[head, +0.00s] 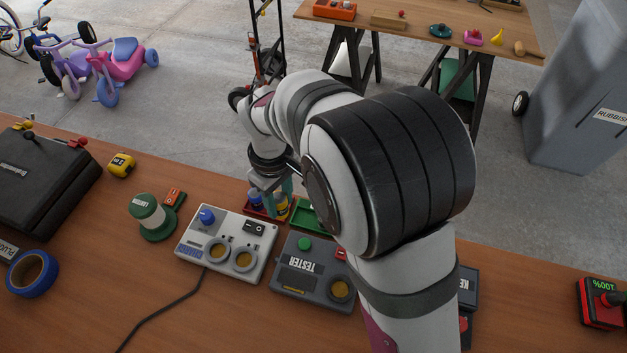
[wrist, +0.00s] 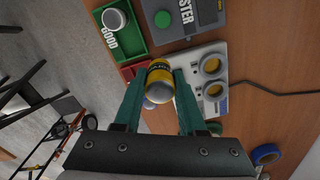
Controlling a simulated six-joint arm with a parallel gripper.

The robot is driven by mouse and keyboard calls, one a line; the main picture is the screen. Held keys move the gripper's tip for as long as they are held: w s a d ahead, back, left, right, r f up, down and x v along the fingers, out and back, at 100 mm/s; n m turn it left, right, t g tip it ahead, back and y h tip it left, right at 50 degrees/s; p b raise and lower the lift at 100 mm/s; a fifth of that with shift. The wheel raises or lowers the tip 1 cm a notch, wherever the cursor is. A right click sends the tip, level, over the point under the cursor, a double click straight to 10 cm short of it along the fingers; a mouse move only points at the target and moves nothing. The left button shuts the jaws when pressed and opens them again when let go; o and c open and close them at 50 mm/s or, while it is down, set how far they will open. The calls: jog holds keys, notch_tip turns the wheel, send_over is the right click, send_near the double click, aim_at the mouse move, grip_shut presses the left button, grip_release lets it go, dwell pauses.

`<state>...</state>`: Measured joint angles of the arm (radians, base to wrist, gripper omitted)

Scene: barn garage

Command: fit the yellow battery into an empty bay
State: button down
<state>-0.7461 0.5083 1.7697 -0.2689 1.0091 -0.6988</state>
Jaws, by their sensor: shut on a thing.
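My gripper (wrist: 160,84) is shut on the yellow battery (wrist: 158,72), which has a dark printed band and stands roughly along the fingers. In the head view my gripper (head: 278,192) and the yellow battery (head: 281,208) are at the red tray (head: 266,217), behind the white charger (head: 256,226). I cannot tell whether the battery still touches the tray. The charger has two round grey-rimmed bays (head: 217,250) (head: 242,259), both showing bare brownish insides. They also show in the wrist view (wrist: 211,65) (wrist: 215,92).
A blue battery (head: 255,199) is in the red tray. A green tray (wrist: 133,43) marked GOOD holds a pale-topped battery (wrist: 114,20). The dark tester (head: 314,276) with one round bay stands right of the charger. My arm hides much of the right side.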

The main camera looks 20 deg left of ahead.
jog(key=s+a+n, duration=0.2)
jog(key=s+a, duration=0.3)
jog(key=s, duration=0.4)
jog(key=shift+s+a+f, duration=0.1)
jog(key=shift+s+f, duration=0.05)
jog(key=shift+f, duration=1.5)
jog(key=shift+s+a+f, duration=0.1)
jog(key=shift+f, duration=1.5)
jog(key=shift+f, duration=0.6)
jog(key=c, duration=0.8)
grip_release()
jog(key=shift+o, duration=0.2)
notch_tip(320, 180, up, 11)
